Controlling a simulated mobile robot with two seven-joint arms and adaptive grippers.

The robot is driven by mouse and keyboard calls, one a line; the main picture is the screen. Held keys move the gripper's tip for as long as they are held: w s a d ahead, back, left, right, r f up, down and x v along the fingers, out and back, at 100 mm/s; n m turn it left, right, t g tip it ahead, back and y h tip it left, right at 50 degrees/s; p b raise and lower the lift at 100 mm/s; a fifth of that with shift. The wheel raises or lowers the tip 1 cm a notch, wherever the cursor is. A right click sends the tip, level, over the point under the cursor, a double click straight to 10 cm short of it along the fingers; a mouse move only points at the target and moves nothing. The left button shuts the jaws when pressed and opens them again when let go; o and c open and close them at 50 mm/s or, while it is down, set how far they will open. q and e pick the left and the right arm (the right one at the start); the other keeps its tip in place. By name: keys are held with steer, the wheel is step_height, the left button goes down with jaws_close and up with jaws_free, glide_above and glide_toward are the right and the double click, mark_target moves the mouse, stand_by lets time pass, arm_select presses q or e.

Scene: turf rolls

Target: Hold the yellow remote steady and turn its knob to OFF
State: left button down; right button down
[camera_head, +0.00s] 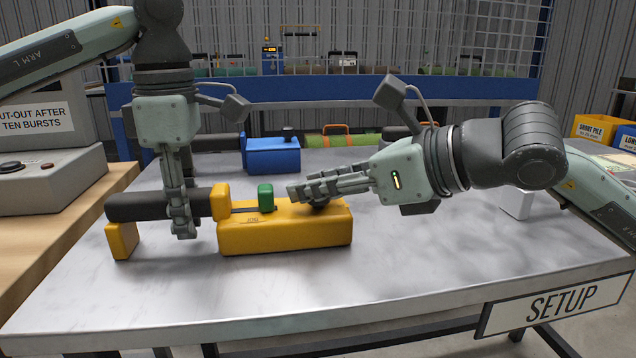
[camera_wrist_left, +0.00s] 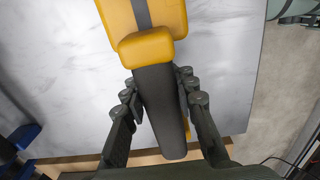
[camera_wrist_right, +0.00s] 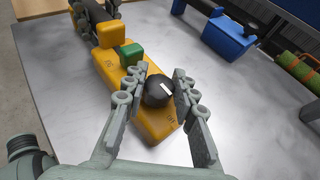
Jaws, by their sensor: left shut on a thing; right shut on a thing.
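The yellow remote (camera_head: 285,237) lies on the metal table, with a black handle (camera_head: 140,207) at its left end and a green button (camera_head: 265,197) on top. My left gripper (camera_head: 183,222) points down and is shut on the black handle; its fingers flank the handle (camera_wrist_left: 160,105) in the left wrist view. My right gripper (camera_head: 302,192) reaches in from the right, shut on the black knob. In the right wrist view the knob (camera_wrist_right: 156,94) sits between the fingers, with a white mark on its top. The head view mostly hides the knob behind the fingers.
A blue remote-like box (camera_head: 272,156) stands behind on the table (camera_head: 420,265). A green roll (camera_head: 343,139) with an orange handle lies at the back. A grey console (camera_head: 45,180) is at the left. The table's front is clear beside a SETUP sign (camera_head: 560,304).

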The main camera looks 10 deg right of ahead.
arm_select(q)
steer(key=shift+f, duration=0.1)
arm_select(e)
steer(key=shift+f, duration=0.2)
steer(key=c, duration=1.2)
jaws_free()
steer(key=shift+r, duration=0.1)
steer(key=shift+v, duration=6)
steer(key=shift+a+r, duration=0.1)
arm_select(q)
steer(key=c, duration=1.1)
jaws_free()
